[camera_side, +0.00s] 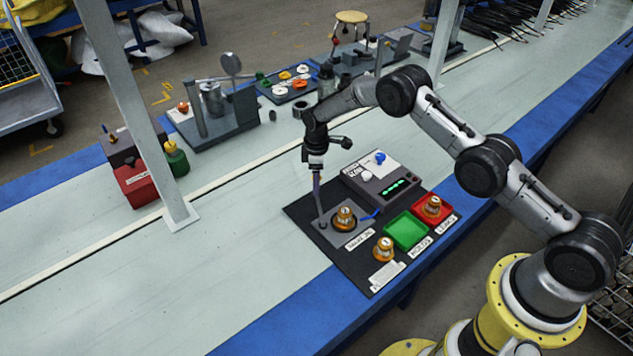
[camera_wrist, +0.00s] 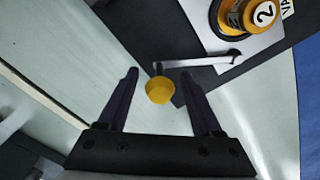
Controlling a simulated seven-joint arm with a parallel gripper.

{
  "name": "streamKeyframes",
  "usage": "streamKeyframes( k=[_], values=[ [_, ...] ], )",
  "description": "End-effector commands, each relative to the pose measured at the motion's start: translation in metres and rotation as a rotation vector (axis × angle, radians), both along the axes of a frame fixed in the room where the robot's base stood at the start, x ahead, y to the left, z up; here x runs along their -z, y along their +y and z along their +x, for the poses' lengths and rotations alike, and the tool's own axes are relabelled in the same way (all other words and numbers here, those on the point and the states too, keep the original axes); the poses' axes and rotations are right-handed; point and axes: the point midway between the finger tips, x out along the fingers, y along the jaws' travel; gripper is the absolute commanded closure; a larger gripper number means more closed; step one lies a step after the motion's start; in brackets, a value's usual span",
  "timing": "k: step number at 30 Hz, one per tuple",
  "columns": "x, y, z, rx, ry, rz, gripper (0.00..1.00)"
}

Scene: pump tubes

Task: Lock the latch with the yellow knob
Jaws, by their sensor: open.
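The yellow knob (camera_wrist: 160,91) shows in the wrist view between the two fingers of my gripper (camera_wrist: 160,76). My gripper is open, and gaps show between the knob and both fingers. A light grey latch bar (camera_wrist: 205,62) runs right from beside the knob toward an orange and black part marked 2 (camera_wrist: 247,16). In the side view, my gripper (camera_side: 318,190) points down over the left part of the black mat (camera_side: 300,212), left of an orange and black part (camera_side: 344,217). The knob cannot be made out there.
A green tray (camera_side: 406,232) and a red tray (camera_side: 447,215) lie right on the mat, with a control box (camera_side: 385,180) behind. Another orange part (camera_side: 383,249) stands near the front.

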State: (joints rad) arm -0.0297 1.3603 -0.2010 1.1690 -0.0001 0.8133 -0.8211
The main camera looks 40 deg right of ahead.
Motion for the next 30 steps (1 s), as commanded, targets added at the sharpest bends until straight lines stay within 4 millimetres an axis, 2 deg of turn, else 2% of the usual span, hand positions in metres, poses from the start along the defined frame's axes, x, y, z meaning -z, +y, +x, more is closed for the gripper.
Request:
streamKeyframes(
  k=[4,12,14,21,24,30],
  values=[
    [0.0075,-0.0001,0.0002,0.000,-0.001,0.000,0.33],
    [0.0084,0.0000,0.0001,0.000,-0.001,-0.001,0.33],
    [0.0084,0.0000,0.0001,0.000,0.000,0.000,0.42],
    [0.0083,0.0000,0.0000,0.000,0.000,0.000,0.85],
    [0.0082,0.0001,-0.0001,0.000,0.000,0.000,1.00],
    [0.0081,0.0000,-0.0001,0.000,0.000,0.000,1.00]
  ],
)
